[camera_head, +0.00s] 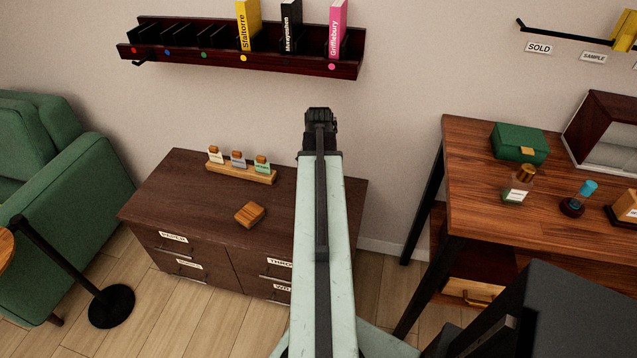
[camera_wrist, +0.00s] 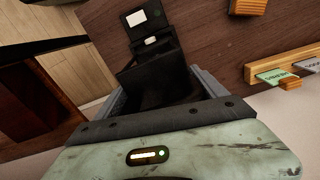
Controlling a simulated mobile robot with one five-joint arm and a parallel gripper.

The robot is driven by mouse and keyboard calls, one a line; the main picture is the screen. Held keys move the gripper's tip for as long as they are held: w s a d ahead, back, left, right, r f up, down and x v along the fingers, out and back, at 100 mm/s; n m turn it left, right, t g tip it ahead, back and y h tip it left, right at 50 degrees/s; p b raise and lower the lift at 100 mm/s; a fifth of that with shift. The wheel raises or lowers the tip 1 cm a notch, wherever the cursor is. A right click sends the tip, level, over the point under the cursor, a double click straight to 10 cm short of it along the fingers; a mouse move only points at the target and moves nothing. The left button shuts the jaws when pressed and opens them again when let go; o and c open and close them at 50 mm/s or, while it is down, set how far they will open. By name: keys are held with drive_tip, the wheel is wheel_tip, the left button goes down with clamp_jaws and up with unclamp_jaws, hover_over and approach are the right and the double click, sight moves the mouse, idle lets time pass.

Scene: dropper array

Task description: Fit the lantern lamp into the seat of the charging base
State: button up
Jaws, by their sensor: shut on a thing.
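My gripper (camera_head: 319,112) is above the back right part of the brown cabinet and seems to point down. In the wrist view its jaws are shut on a black body (camera_wrist: 148,72), which I take to be the lantern lamp. Just beyond the lamp's end, a black piece with a white panel and green dot (camera_wrist: 142,17) shows against the cabinet top; it looks like the charging base. The lamp's end overlaps it in the picture, so I cannot tell whether they touch. My arm hides the base in the head view.
The cabinet (camera_head: 185,190) bears a wooden block (camera_head: 249,214) and a wooden rack (camera_head: 242,173) with several labelled pieces. A wall shelf (camera_head: 200,58) with books hangs behind. A table (camera_head: 475,190) with small items stands right. The cabinet's front left is clear.

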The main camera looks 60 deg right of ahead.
drive_tip(key=shift+f+b, duration=1.25)
drive_tip(key=o, duration=2)
drive_tip(key=shift+r, duration=0.1)
wheel_tip(320, 180, up, 8)
drive_tip(key=p, duration=0.8)
